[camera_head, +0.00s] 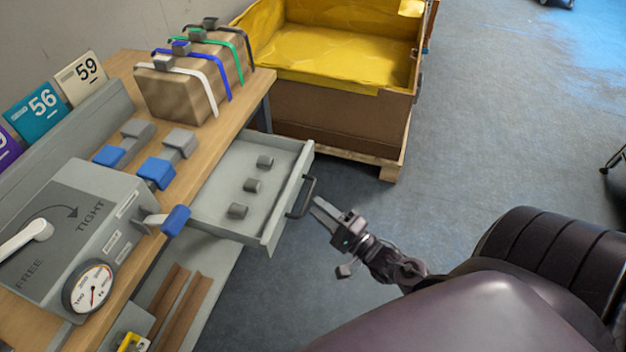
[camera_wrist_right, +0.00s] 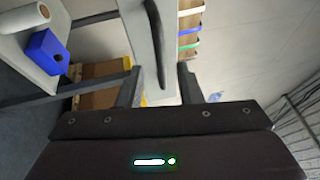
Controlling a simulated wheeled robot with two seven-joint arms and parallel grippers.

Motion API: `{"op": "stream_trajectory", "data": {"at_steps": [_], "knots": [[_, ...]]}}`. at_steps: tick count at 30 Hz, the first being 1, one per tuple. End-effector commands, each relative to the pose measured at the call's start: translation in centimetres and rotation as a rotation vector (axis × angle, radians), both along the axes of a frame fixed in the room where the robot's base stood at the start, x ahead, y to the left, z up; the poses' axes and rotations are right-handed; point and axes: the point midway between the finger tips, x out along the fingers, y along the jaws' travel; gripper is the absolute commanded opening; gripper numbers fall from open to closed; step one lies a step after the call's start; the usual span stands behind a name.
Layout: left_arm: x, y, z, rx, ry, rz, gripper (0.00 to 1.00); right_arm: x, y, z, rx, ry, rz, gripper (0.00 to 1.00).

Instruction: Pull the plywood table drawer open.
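The grey drawer (camera_head: 272,222) of the plywood table (camera_head: 245,108) stands pulled out, showing several small grey cylindrical pieces inside. Its dark bar handle (camera_head: 308,196) is on the front panel. My right gripper (camera_head: 320,209) is just in front of the handle, with its fingers pointing towards it. The handle (camera_wrist_right: 156,50) and the drawer front (camera_wrist_right: 135,40) lie just beyond the fingertips. My left gripper is not in view.
A strapped cardboard box (camera_head: 190,88) and a grey tensioning machine (camera_head: 85,225) with a gauge stand on the table. A carton with yellow lining (camera_head: 330,115) sits on a pallet behind the drawer. The floor to the right is mostly clear.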

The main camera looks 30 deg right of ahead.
Motion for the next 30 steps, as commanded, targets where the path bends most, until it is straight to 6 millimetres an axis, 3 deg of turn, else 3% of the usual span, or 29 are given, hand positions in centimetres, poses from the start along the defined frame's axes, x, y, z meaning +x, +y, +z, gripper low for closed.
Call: {"op": "stream_trajectory", "data": {"at_steps": [3, 9, 27, 30], "knots": [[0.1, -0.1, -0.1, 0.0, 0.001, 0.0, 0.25, -2.1, -0.6, -0.5, -0.001, 0.003, -0.001, 0.32], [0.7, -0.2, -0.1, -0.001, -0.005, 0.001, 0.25, -4.1, -1.1, -0.8, -0.001, 0.0, 0.0, 0.32], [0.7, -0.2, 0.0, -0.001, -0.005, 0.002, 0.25, -4.4, -1.2, -0.8, -0.001, 0.0, 0.0, 0.32], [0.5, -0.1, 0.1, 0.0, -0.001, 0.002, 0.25, -4.4, -1.2, -1.7, -0.027, 0.02, -0.014, 0.32]]}}
